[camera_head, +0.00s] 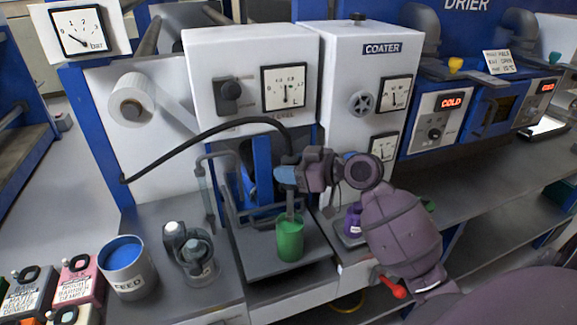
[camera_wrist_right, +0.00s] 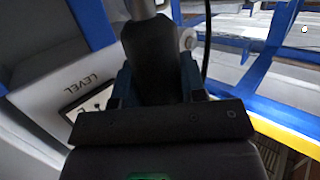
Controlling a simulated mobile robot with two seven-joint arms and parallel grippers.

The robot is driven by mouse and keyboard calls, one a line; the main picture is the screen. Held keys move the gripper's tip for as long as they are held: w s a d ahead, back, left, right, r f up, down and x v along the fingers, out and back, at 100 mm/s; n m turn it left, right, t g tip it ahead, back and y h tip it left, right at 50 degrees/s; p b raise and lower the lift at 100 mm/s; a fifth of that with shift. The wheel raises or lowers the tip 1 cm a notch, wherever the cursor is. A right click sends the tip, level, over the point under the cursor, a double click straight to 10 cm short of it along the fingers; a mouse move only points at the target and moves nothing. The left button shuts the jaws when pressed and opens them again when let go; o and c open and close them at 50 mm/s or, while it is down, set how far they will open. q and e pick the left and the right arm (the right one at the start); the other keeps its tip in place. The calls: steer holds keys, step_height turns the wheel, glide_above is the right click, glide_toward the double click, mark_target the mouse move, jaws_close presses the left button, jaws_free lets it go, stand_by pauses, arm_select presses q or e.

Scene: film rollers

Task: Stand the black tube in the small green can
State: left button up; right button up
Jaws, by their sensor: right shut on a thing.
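The black tube (camera_head: 190,136) arcs from the white panel at the left to my right gripper (camera_head: 287,176). My right gripper is shut on the tube just above the small green can (camera_head: 290,241). A narrow grey end piece (camera_head: 290,203) hangs below the fingers and reaches down to the can's mouth. Whether it is inside the can or just in front of its rim is hard to tell. The can stands upright on a grey shelf. In the right wrist view, a thick black part of the tube (camera_wrist_right: 157,62) sits between the blue fingers. My left gripper is not in view.
Bent grey pipes (camera_head: 232,205) stand left of the can. A purple container (camera_head: 353,222) stands to its right, close to my right arm. A FEED can (camera_head: 126,268) with blue contents and a clear jar (camera_head: 198,262) stand at the left. The coater (camera_head: 345,110) rises behind.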

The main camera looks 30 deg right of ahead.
mark_target(288, 219)
steer(key=shift+f+b, duration=0.6)
steer(key=shift+f, duration=0.35)
steer(key=shift+f+b, duration=0.75)
steer(key=shift+f, duration=0.35)
steer(key=shift+f+b, duration=1.25)
steer(key=shift+f, duration=0.6)
steer(key=shift+f+b, duration=0.9)
steer(key=shift+f, duration=0.7)
steer(key=shift+f+b, duration=0.5)
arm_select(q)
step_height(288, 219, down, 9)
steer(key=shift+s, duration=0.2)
arm_select(e)
steer(key=shift+f, duration=0.1)
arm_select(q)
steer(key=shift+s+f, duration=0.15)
arm_select(e)
steer(key=o, duration=0.9)
